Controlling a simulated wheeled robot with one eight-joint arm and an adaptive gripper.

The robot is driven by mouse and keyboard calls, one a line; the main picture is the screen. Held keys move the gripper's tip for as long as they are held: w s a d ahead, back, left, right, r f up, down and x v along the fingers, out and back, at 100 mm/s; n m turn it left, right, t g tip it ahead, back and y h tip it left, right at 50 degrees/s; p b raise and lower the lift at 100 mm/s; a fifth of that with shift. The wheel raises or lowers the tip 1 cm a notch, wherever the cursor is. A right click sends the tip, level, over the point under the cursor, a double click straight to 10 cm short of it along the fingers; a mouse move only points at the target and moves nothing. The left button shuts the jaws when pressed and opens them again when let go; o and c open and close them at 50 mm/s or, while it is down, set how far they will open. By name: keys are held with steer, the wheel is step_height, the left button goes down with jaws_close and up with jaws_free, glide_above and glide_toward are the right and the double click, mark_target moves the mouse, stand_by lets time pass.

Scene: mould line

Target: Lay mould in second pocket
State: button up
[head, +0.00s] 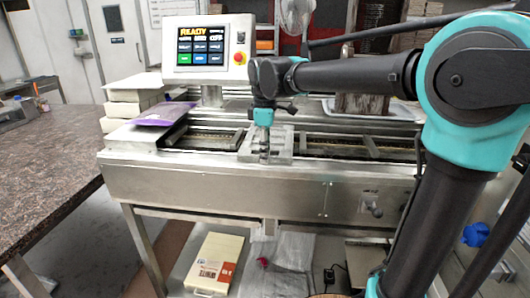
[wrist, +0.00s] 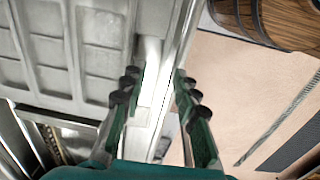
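A grey metallic mould-like block (head: 280,143) sits across the conveyor track of the steel machine, under my gripper (head: 263,150) in the head view. In the wrist view a grey panel with several rectangular recesses (wrist: 45,50) fills the left side. A bright metal edge (wrist: 150,75) runs between the fingers of my gripper (wrist: 156,87). The fingers are apart, one on each side of this edge, and I see no clear grip on it. I cannot tell which pocket is the second one; my gripper hides part of the block in the head view.
A brown object (head: 365,105) stands on a tray behind the track. A speckled counter (head: 40,170) is at left.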

step_height(320, 180, up, 12)
steer(key=shift+s, duration=0.25)
stand_by(0.5)
stand_by(0.6)
